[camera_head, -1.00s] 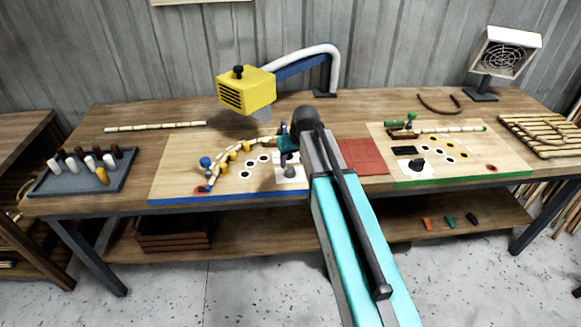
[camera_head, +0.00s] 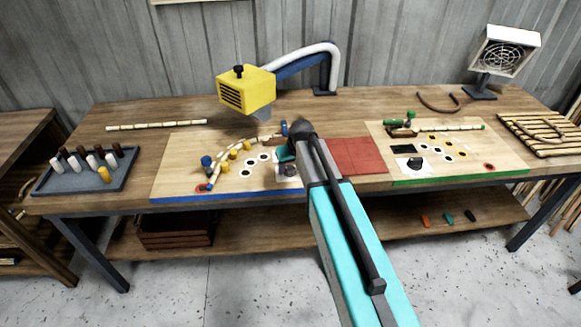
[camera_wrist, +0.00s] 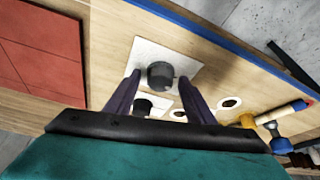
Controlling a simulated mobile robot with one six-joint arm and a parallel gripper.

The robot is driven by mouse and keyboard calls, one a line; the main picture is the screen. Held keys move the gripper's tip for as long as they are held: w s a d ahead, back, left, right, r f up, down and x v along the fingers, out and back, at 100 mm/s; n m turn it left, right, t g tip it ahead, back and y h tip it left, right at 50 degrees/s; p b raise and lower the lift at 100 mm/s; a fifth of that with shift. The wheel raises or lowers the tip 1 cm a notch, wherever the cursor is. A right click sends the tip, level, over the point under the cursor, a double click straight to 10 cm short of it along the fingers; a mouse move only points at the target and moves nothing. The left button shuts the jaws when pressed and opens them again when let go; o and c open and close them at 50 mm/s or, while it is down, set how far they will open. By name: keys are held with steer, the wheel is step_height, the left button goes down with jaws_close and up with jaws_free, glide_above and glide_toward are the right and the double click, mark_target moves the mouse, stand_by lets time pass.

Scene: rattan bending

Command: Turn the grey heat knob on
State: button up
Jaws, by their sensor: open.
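The grey heat knob (camera_wrist: 160,74) shows in the wrist view as a dark round knob on a white square plate (camera_wrist: 187,57). In the head view the knob (camera_head: 289,169) sits near the front edge of the blue-edged board (camera_head: 215,180), just left of my arm. My gripper (camera_wrist: 160,79) is open. Its two purple fingers appear on either side of the knob in the wrist view, with gaps between. I cannot tell the height of the fingertips over the plate. In the head view my arm hides most of the gripper.
A yellow heater head (camera_head: 246,89) hangs over the board. Rattan and pegs lie on the board's left. A red mat (camera_head: 357,156) is to the right, then a green-edged board (camera_head: 470,167) with another dark knob (camera_head: 415,162).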

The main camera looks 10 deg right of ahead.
steer(key=c, duration=1.1)
steer(key=shift+o, duration=0.2)
